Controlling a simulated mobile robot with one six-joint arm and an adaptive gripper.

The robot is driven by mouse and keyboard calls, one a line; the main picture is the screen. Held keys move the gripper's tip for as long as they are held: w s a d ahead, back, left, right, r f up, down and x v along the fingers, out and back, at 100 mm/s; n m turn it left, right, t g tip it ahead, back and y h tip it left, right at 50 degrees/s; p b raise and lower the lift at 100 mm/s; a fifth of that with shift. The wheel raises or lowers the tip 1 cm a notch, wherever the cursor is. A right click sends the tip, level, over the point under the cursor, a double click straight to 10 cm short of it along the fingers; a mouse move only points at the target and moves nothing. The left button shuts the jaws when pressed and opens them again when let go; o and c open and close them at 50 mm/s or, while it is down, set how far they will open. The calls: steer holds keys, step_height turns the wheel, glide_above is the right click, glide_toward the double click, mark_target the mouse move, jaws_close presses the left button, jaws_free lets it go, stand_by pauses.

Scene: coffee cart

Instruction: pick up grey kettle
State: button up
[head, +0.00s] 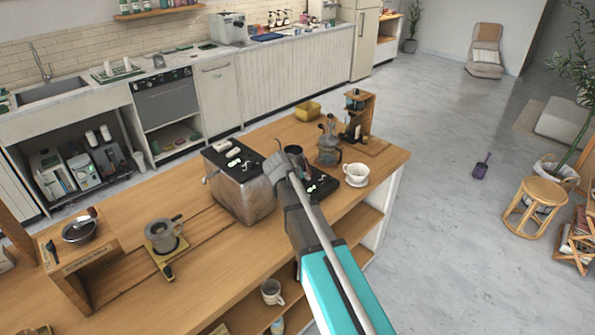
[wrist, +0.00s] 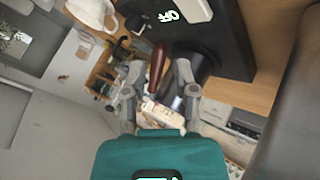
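A dark grey kettle (head: 294,151) stands on the counter by a flat black device, partly hidden behind my gripper in the head view. In the wrist view its shiny dark body (wrist: 205,66) and reddish-brown handle (wrist: 157,68) show. My gripper (wrist: 158,70) is open, with one finger on each side of the handle in that view and gaps visible. Contact with the handle cannot be made out. In the head view my gripper (head: 277,168) is over the counter beside the kettle, right of the metal box-shaped machine.
The metal machine (head: 240,190) is close on the left. The black device with a lit display (head: 322,187) is below and right. A white cup on a saucer (head: 356,174) and a glass-and-metal pot (head: 329,150) stand to the right on the wooden counter (head: 215,250).

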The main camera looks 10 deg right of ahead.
steer(key=s+f+g+y, duration=0.2)
steer(key=s+g+y, duration=0.1)
steer(key=s, duration=1)
steer(key=s+f+g+y, duration=0.2)
steer(key=s+f+g, duration=0.1)
steer(key=s, duration=1.1)
steer(key=shift+d+y, duration=0.3)
steer(key=shift+y, duration=0.1)
